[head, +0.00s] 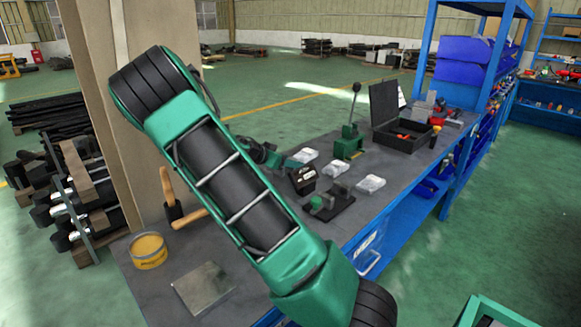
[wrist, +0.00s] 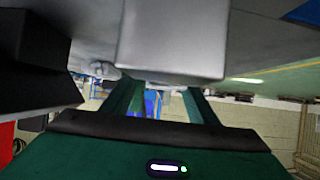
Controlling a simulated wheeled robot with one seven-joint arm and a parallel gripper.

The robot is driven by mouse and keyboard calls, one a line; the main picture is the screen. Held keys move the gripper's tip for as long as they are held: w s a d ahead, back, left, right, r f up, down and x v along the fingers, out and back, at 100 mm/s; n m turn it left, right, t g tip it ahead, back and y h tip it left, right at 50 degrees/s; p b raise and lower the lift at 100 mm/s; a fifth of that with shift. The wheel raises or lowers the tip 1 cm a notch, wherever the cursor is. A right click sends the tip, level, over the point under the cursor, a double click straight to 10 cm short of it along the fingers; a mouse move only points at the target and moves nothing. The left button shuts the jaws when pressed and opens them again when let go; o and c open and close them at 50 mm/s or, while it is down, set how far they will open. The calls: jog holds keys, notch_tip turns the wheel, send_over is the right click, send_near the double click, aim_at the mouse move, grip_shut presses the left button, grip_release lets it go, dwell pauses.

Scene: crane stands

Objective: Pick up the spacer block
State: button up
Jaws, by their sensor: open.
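A plain grey block, which I take to be the spacer block (wrist: 172,42), fills the upper middle of the wrist view. That view appears upside down, with the bench surface along its top. The two green fingers of my gripper (wrist: 165,90) stand apart, and their far ends reach up to the block's lower edge. I cannot tell whether they touch it. In the head view my gripper (head: 290,163) is low over the workbench (head: 255,240), partly hidden by my arm. I cannot single out the spacer block there.
A dark block (wrist: 35,65) stands close on the left in the wrist view. In the head view, a black box (head: 303,180), white packets (head: 370,183), a green lever press (head: 349,140) and an open black case (head: 403,133) crowd the bench. A yellow tin (head: 148,250) and grey plate (head: 203,288) lie nearer.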

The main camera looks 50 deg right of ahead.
aim_at(289, 171)
jog(key=c, duration=1.2)
jog(key=shift+r, duration=0.1)
jog(key=shift+r, duration=0.6)
notch_tip(289, 171, up, 3)
jog(key=v, duration=1.3)
jog(key=shift+s+a+r, duration=0.1)
jog(key=shift+s+r, duration=0.05)
